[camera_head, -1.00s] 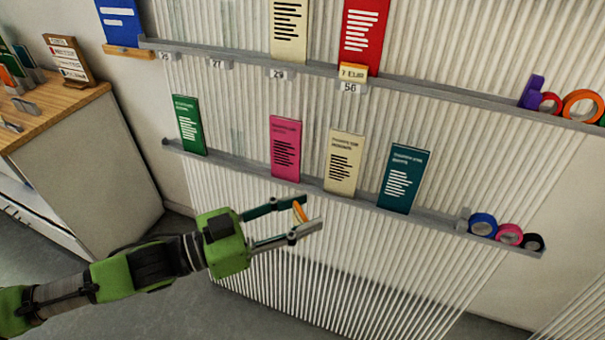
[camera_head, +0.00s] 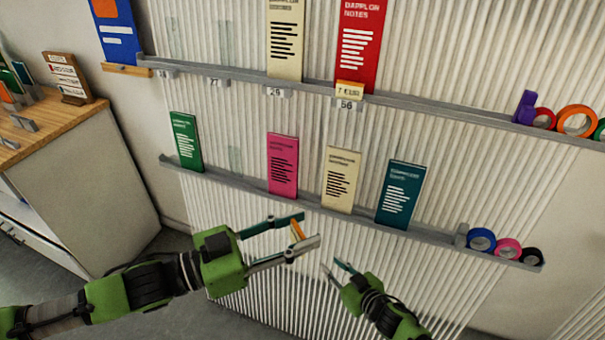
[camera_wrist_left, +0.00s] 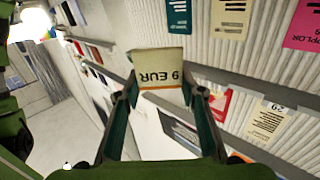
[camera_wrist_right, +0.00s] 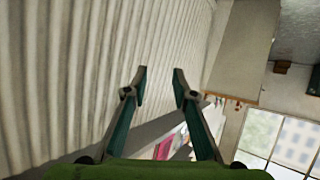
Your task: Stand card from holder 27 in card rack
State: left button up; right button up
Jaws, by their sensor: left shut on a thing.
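My left gripper (camera_head: 309,229) is shut on a small cream card with an orange edge (camera_head: 297,230), in front of the wall below the lower rail. In the left wrist view the card (camera_wrist_left: 160,73) reads "9 EUR" upside down between the fingers. The number 27 label (camera_head: 216,82) is on the upper rail, with no price card seen at it. My right gripper (camera_head: 333,266) is open and empty, right of and below the left one. I cannot tell surely which thing is the card rack; grey metal clips (camera_head: 24,123) sit on the wooden counter at left.
The upper rail (camera_head: 430,103) bears tall leaflets and tape rolls (camera_head: 577,120). A "7 EUR" card (camera_head: 350,88) stands at number 56. The lower rail (camera_head: 240,183) holds more leaflets and tape rolls. A wooden sign block (camera_head: 66,78) stands on the counter (camera_head: 60,122).

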jog(key=w+a+r+n+g+y, duration=0.1)
jog(key=a+r+n+y, duration=0.2)
jog(key=r, duration=0.4)
jog(key=w+a+r+n+y, duration=0.1)
jog(key=a+r+n+y, duration=0.1)
jog(key=a+r, duration=0.5)
jog(key=w+a+r+n+g+y, duration=0.1)
jog(key=w+a+r+n+y, duration=0.15)
jog(key=r, duration=0.55)
jog(key=s+a+r+n+g+y, duration=0.2)
jog(key=s+a+r+n+g, duration=0.3)
jog(key=r, duration=0.3)
jog(key=s+a+r+n+g+y, duration=0.1)
jog(key=s+a+r+n+g, duration=0.2)
jog(key=a+r+n, duration=0.35)
jog(key=s+r+n+g+h, duration=0.2)
jog(key=s+r+n+g, duration=0.2)
jog(key=r+n, duration=0.15)
jog(key=n+t+h, duration=0.2)
jog(key=n+h, duration=0.8)
jog(key=h, duration=0.5)
send_near(297, 228)
jog(key=f, duration=1)
jog(key=shift+s+a+f, duration=0.2)
